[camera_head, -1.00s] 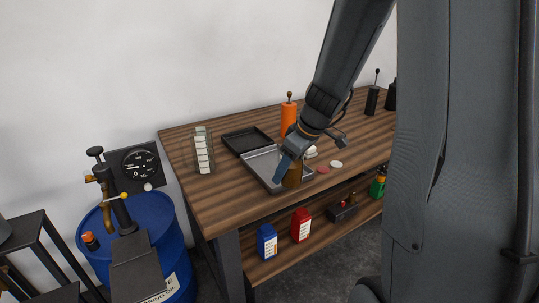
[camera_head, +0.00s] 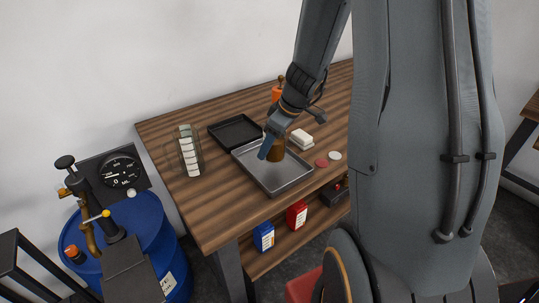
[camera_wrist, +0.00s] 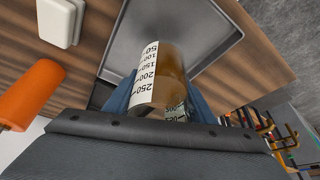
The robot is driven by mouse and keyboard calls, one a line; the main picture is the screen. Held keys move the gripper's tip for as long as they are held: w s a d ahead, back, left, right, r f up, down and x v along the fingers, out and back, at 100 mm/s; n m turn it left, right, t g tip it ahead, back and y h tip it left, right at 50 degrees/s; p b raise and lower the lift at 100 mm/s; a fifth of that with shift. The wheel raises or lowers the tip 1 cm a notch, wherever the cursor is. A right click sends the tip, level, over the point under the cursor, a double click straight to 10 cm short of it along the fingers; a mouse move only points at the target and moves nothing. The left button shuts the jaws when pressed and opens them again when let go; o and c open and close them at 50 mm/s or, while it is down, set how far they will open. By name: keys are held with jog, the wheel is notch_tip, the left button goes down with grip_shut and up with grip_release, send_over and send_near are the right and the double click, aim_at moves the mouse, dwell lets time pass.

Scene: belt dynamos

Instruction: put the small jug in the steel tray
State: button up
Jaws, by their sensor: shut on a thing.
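The small jug is amber-brown with a white measuring scale. It shows close up in the wrist view (camera_wrist: 165,78) and as a brown shape below my gripper in the head view (camera_head: 277,152). My gripper (camera_head: 268,148) is shut on the small jug; its blue fingers (camera_wrist: 160,98) stand on both sides of it in the wrist view. The steel tray (camera_head: 285,182) is a shallow grey rectangle on the wooden bench. The jug is over the tray's back part; I cannot tell whether it touches the floor of the tray.
A black tray (camera_head: 233,132) lies behind the steel tray. A clear jug with a white scale (camera_head: 188,152) stands to the left. A white block (camera_head: 301,138), a red disc (camera_head: 321,163) and a white disc (camera_head: 335,156) lie to the right. An orange bottle (camera_head: 278,93) stands behind.

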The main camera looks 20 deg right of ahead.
jog(key=shift+f, duration=2.1)
jog(key=shift+f, duration=0.2)
jog(key=o, duration=1.5)
jog(key=shift+r, duration=0.1)
jog(key=shift+r, duration=0.15)
jog(key=b+v, duration=0.1)
jog(key=v, duration=1.1)
jog(key=shift+a+b, duration=0.1)
jog(key=shift+b, duration=0.3)
